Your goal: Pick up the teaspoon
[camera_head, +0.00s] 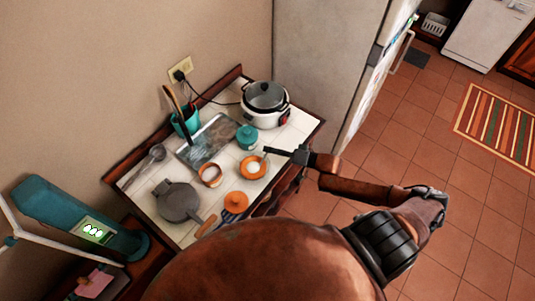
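An orange bowl (243,171) with white contents stands on the tiled counter (223,188). A thin, light handle-like piece (263,158) rises at its upper right rim; it may be the teaspoon, but is too small to be sure. A larger silver spoon or ladle (157,153) lies at the counter's left. My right gripper (270,151) reaches in from the right, its dark fingers above and just right of the orange bowl. Its finger gap is too small to read, and I cannot tell whether it touches the thin piece. My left gripper is not in view.
Around the bowl are a teal lidded jar (247,136), an orange-brown ring-like dish (210,175), an orange lidded pot (236,201) and a grey round pan (178,201). A metal tray (206,141), teal utensil holder (187,121) and cooker (265,103) stand behind. Open floor lies right.

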